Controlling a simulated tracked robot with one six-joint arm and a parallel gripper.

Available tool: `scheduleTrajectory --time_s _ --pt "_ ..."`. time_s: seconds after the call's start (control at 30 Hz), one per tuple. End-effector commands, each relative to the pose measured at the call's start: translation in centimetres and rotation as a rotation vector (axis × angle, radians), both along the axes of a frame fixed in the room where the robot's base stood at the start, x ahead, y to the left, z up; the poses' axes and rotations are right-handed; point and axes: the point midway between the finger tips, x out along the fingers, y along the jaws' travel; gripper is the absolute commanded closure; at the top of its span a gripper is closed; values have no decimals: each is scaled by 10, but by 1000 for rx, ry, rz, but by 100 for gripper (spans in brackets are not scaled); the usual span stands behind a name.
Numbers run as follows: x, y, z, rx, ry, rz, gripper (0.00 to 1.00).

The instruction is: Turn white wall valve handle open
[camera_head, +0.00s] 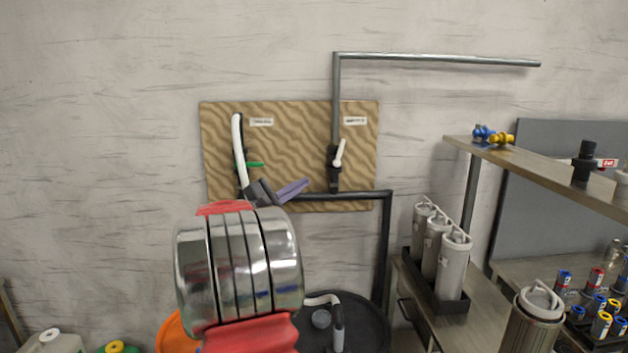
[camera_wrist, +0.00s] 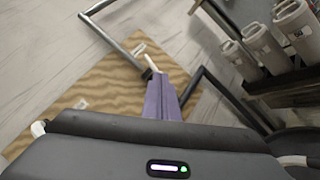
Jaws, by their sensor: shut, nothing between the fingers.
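The white valve handle (camera_head: 339,153) sits on a dark valve body (camera_head: 334,175) on a vertical grey pipe, in front of a wavy tan wall board. The handle leans slightly right of upright. It also shows in the wrist view (camera_wrist: 151,62), just beyond the fingertips. My gripper (camera_head: 304,183) has purple fingers, shut and empty, pointing right and up, left of and below the handle in the head view. In the wrist view my gripper (camera_wrist: 160,80) partly covers the valve body. I cannot tell whether the fingers touch the handle.
A green handle (camera_head: 250,164) and a white hose (camera_head: 237,135) are at the board's left. A grey pipe (camera_head: 387,240) runs along and down at the right. White canisters (camera_head: 453,265) stand in a dark tray at right. A shelf (camera_head: 540,165) juts out at the right.

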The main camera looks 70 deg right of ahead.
Motion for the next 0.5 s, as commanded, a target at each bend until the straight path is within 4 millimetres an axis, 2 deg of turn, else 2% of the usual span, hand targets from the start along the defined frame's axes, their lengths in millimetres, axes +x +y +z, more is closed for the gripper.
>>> scheduleTrajectory --time_s 0.03,0.27,0.5 --pt "4 19 0 34 -48 10 100" --pt "11 98 -23 223 -257 42 100" --pt "18 188 -57 443 -463 86 100"
